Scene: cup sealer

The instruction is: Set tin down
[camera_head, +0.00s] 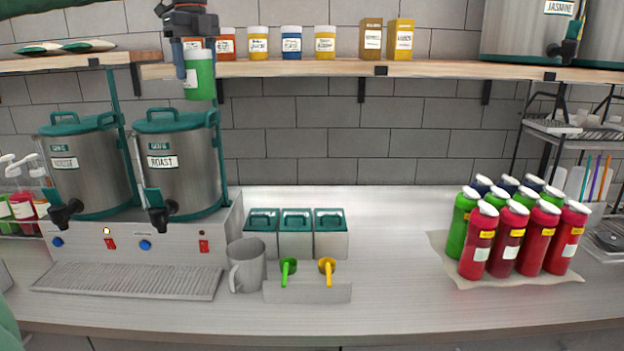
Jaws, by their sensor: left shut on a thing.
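A green tin (199,76) with a pale label hangs upright at the upper left, in front of the wall shelf's (280,69) front edge. Its lower part shows below the shelf line. My left gripper (190,60) is shut on this tin, with one dark finger seen along its left side. The held tin partly hides an orange-brown tin behind it. Several similar tins, such as an orange one (227,43) and a blue one (292,42), stand in a row on the shelf. My right gripper is not in view.
Two steel urns (180,165) stand below at left. Yellow boxes (399,40) and a large steel container (525,30) share the shelf. A grey mug (246,265), lidded canisters (296,235) and red and green bottles (508,240) stand on the counter (390,230), which is clear in the middle.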

